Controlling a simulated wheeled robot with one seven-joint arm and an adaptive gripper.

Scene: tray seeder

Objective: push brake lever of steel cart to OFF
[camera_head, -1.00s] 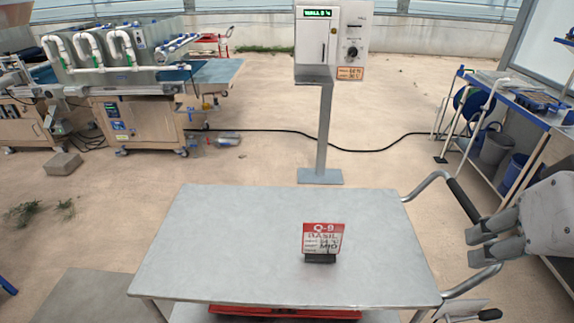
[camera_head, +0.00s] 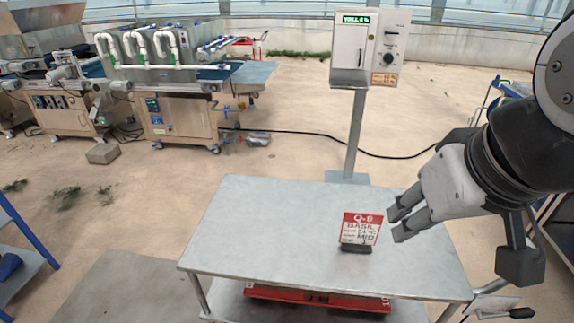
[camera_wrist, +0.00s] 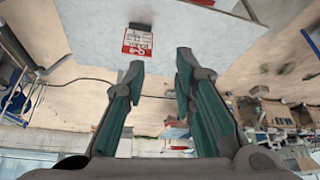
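The steel cart (camera_head: 300,235) stands in front of me, with a flat grey top and a lower shelf. At its lower right corner, a pale plate with a black-ended lever (camera_head: 522,313) shows, perhaps the brake lever; I cannot read any OFF mark. My gripper (camera_head: 394,222) is open and empty, in front of the right part of the cart top in the head view, right of the sign. In the wrist view, my open gripper (camera_wrist: 160,66) has its fingers apart with nothing between them. My arm hides much of the cart's right side and its push handle.
A red and white basil sign (camera_head: 361,228) stands on the cart top. A red tray (camera_head: 318,298) lies on the lower shelf. A control box on a post (camera_head: 352,150) stands behind the cart. Seeder machines (camera_head: 175,115) stand back left. The floor left of the cart is mostly clear.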

